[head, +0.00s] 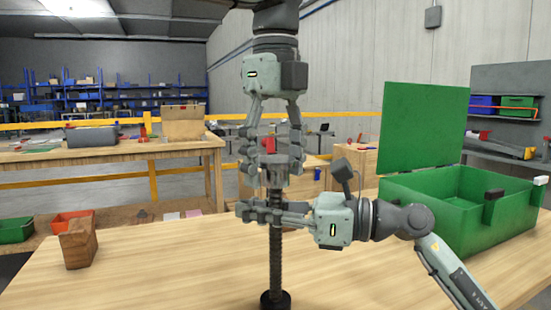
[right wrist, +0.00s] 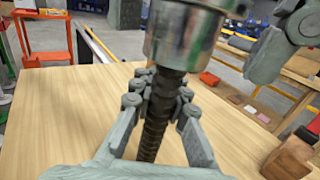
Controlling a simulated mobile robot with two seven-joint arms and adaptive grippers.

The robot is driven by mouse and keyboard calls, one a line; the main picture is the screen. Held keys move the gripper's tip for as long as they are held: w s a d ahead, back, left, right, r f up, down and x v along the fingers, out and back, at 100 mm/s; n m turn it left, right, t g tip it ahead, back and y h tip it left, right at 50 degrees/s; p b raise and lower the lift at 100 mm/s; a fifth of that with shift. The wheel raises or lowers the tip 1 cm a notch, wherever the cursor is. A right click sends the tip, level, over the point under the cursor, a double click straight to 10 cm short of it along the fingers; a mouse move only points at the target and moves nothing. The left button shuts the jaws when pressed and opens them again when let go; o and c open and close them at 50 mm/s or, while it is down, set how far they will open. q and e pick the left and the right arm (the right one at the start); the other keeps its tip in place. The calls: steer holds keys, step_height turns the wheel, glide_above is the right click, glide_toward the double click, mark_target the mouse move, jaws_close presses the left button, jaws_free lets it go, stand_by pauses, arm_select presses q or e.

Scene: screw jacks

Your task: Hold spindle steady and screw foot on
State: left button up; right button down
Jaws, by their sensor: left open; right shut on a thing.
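The dark threaded spindle (head: 276,262) stands upright on a round black base (head: 275,300) on the wooden table. The grey metal foot (head: 275,178) is at its top; in the right wrist view the foot (right wrist: 183,38) is a shiny cylinder above the thread. I cannot tell how far it is threaded on. My right gripper (head: 262,212) comes in level from the right and is shut on the spindle (right wrist: 157,120) below the foot. My left gripper (head: 272,168) points down from above, open, its fingertips on either side of the foot.
A brown wooden block (head: 78,243) stands at the table's left. A green open-lidded case (head: 450,222) sits at the right, beyond my right arm. The table (head: 170,270) is clear between block and spindle.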

arm_select(q)
steer(key=c, duration=1.3)
steer(key=shift+o, duration=0.2)
steer(key=m, duration=1.1)
steer(key=shift+f, duration=0.1)
steer(key=m, duration=0.8)
steer(key=shift+m, duration=0.4)
steer(key=m, duration=0.8)
steer(key=o, duration=1.4)
